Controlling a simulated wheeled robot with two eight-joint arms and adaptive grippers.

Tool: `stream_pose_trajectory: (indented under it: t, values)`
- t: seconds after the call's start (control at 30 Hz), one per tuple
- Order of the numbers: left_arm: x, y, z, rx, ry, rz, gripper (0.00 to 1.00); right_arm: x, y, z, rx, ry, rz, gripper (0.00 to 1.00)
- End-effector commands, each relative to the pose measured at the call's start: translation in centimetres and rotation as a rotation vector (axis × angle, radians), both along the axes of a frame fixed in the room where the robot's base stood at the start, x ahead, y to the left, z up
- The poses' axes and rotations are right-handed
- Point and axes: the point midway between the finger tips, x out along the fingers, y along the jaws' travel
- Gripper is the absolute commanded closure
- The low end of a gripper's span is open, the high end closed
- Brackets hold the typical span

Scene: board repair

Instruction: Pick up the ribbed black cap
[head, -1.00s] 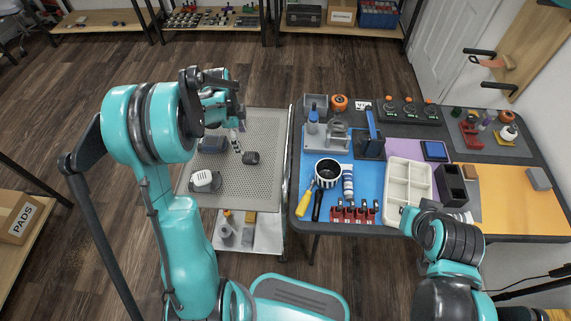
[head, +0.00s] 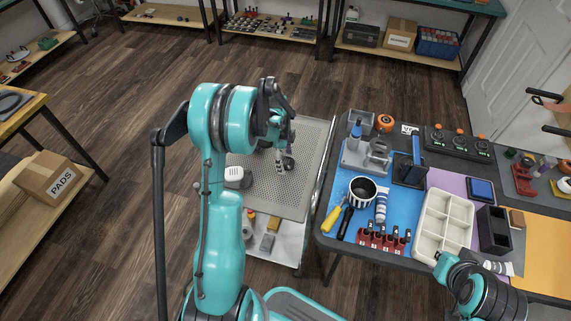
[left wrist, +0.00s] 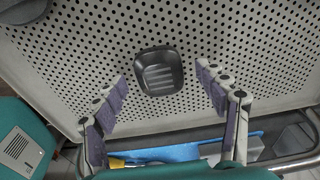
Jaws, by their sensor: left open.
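The ribbed black cap (left wrist: 158,72) lies on the perforated grey top of a cart (left wrist: 250,50), its ribbed face towards the camera in the left wrist view. In the head view the cap (head: 289,163) is partly hidden beside my left gripper (head: 281,165). My left gripper (left wrist: 162,82) is open and empty, with its two padded fingers apart on either side of the cap's near end in the left wrist picture. I see no contact with the cap. The height of the fingers above the cart top is hard to judge. My right gripper does not show.
A white ribbed piece (head: 234,177) lies on the cart's left part. A dark object (left wrist: 24,10) shows at the left wrist view's upper left corner. Right of the cart stands a workbench with a blue mat (head: 338,187), a black-and-white cup (head: 362,190) and a compartment tray (head: 445,222).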

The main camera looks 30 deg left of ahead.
Motion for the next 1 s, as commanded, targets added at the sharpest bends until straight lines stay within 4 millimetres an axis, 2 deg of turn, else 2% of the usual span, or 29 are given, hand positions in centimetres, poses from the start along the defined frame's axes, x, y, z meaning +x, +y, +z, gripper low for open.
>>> stream_pose_trajectory:
  t: [0.03, 0.2, 0.63, 0.77, 0.9, 1.0]
  values:
    - [0.0, 0.0, 0.1, 0.0, 0.0, 0.0, 0.3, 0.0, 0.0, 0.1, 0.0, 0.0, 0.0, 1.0]
    - [0.0, 0.0, 0.1, 0.0, 0.0, 0.0, 0.72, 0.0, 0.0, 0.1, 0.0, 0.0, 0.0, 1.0]
    - [0.0, 0.0, 0.6, 0.0, 0.0, 0.0, 0.72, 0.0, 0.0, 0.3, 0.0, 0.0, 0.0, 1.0]
    - [0.0, 0.0, 1.9, 0.0, 0.0, 0.0, 0.72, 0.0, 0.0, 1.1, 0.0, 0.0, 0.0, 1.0]
    - [0.0, 0.0, 4.6, 0.0, 0.0, 0.0, 0.72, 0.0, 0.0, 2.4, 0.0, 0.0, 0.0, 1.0]
    - [-1.2, -1.9, 5.8, 0.0, -0.001, -0.005, 0.72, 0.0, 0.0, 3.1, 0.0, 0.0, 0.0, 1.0]
